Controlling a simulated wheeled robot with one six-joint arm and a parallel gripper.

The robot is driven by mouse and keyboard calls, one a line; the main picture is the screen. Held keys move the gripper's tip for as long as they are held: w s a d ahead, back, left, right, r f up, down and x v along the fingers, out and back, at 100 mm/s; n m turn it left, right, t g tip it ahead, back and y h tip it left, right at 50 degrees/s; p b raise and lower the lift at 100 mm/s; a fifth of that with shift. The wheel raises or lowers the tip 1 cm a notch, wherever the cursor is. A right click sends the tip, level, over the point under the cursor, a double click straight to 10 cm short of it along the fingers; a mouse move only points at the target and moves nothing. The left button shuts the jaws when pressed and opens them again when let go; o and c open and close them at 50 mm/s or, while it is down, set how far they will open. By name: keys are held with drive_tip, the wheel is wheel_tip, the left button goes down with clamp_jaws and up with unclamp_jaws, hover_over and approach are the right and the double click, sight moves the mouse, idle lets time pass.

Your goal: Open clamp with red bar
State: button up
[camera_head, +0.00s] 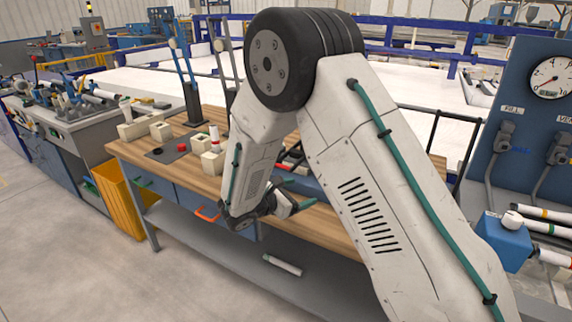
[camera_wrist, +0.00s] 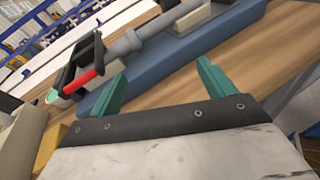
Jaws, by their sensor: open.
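The clamp (camera_wrist: 96,62) is in the upper left of the wrist view, a dark frame on a blue base (camera_wrist: 175,55). Its red bar (camera_wrist: 84,81) points down and left from the dark frame. A grey rod runs from the clamp to the upper right. My gripper (camera_wrist: 160,83) has two teal fingers set wide apart with nothing between them. The fingers are over the wooden table, on the near side of the blue base; the red bar is left of them. In the head view my gripper (camera_head: 299,193) is at the table's front edge, and my arm hides most of the clamp.
The wooden workbench (camera_head: 130,152) carries cream blocks (camera_head: 212,162), a red cap (camera_head: 181,147) and two upright levers (camera_head: 190,80) at its left. A yellow bin (camera_head: 120,200) stands at its left end. A white pipe (camera_head: 282,264) lies on the lower shelf.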

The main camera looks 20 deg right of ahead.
sight(282, 167)
drive_tip(key=w+a+n+t, duration=0.1)
drive_tip(key=w, duration=0.1)
drive_tip(key=w+a+f+n+t, duration=0.1)
drive_tip(key=shift+w+a+f+n+t, duration=0.1)
drive_tip(key=shift+w+n+t, duration=0.2)
drive_tip(key=shift+w+t, duration=0.1)
drive_tip(key=w+a+r+n+t, duration=0.1)
drive_tip(key=w+r+n+t, duration=0.1)
drive_tip(key=w, duration=0.1)
drive_tip(key=w+a+r+t+y, duration=0.1)
drive_tip(key=shift+w+a+n, duration=0.3)
drive_tip(key=shift+a+n, duration=0.05)
drive_tip(key=shift+n, duration=0.05)
drive_tip(key=shift+w+d, duration=0.15)
drive_tip(key=x, duration=0.7)
drive_tip(key=shift+w, duration=0.15)
